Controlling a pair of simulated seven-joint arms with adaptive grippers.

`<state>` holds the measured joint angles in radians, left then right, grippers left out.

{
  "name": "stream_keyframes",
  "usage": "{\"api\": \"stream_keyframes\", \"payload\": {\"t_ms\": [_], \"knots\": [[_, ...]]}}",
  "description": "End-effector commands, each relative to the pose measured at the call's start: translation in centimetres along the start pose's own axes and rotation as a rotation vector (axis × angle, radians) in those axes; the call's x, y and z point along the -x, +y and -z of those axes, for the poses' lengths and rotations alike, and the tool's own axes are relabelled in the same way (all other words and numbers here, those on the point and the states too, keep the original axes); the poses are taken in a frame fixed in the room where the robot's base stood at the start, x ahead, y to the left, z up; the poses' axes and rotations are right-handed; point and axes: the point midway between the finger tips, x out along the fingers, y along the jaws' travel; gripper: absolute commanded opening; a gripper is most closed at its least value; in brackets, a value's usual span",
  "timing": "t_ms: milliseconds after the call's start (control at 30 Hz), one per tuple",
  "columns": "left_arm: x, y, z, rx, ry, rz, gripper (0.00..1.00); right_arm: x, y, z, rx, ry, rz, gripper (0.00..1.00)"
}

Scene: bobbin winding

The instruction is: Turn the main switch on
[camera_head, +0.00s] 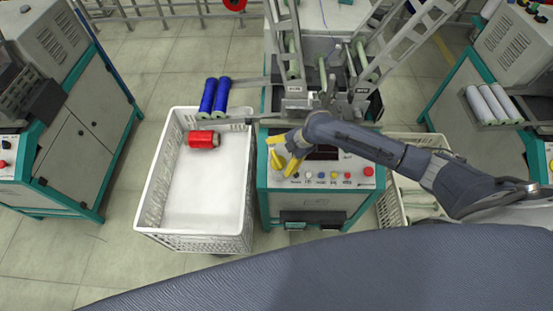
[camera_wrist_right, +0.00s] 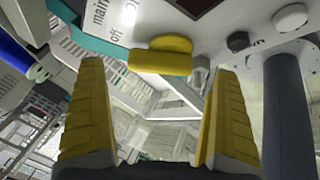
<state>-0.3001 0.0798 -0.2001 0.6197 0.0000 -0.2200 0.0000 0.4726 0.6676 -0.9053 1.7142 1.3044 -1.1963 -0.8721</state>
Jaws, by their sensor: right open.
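The main switch is a yellow knob (camera_wrist_right: 160,58) in the right wrist view, on the light panel beside the printed words "main" and "off". Its bar lies roughly crosswise in that view. My right gripper (camera_wrist_right: 160,72) is open, with one yellow finger on each side of the knob and visible gaps to both. In the head view my right gripper (camera_head: 284,154) is over the left end of the control panel (camera_head: 313,184). The knob is hard to separate from the yellow fingers there. My left gripper is not in view.
Small coloured buttons and a red button (camera_head: 368,171) line the panel. A white crate (camera_head: 150,205) with a red bobbin (camera_head: 203,139) stands to the left. Two blue bobbins (camera_head: 214,97) lie behind it. Metal frame arms (camera_head: 408,35) rise behind the panel.

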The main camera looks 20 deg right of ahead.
Motion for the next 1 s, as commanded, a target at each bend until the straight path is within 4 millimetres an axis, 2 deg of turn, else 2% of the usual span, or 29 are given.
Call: {"api": "stream_keyframes", "payload": {"t_ms": [100,300,700,1000], "knots": [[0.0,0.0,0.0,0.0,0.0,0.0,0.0,-1.4,0.0,0.1,-0.001,0.001,0.0,0.99],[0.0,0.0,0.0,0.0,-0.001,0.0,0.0,-2.7,0.0,0.0,-0.001,0.001,0.0,0.99],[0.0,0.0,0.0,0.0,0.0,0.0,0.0,-3.0,0.0,0.0,0.0,0.0,0.0,0.99],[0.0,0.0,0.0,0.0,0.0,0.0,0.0,-3.0,0.1,0.0,0.0,0.001,-0.002,0.65]]}}
